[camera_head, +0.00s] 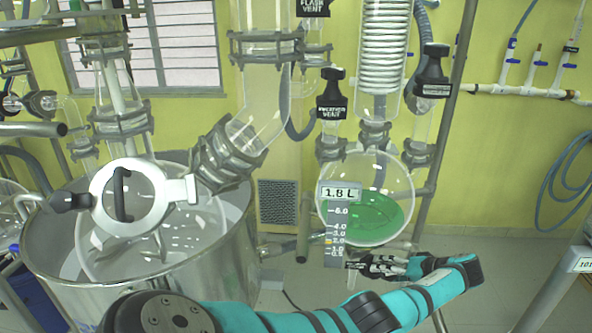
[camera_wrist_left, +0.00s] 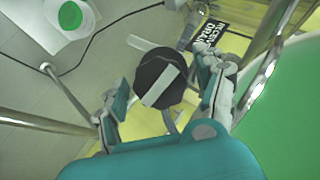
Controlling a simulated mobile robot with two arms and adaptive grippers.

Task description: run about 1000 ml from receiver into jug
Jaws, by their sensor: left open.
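The receiver (camera_head: 392,178) is a round glass vessel hanging right of centre in the head view, with green liquid in its lower part. Its scale tag (camera_head: 341,192) reads 1.8 L. My left gripper (camera_head: 382,266) is just below the receiver. In the left wrist view, my left gripper (camera_wrist_left: 165,92) is open, with its fingers on either side of a black drain knob (camera_wrist_left: 153,66) bearing a white bar. A tag beside it (camera_wrist_left: 208,38) appears to read receiver drain. A white container with green inside, likely the jug (camera_wrist_left: 68,22), stands below on the floor. My right gripper is not in view.
A large steel vessel (camera_head: 45,262) stands at the left. Metal posts (camera_head: 440,150) frame the glassware. Black vent valves (camera_head: 332,95) sit above the receiver. A blue hose (camera_head: 565,185) hangs on the right wall. A dark cable (camera_wrist_left: 100,35) lies across the floor.

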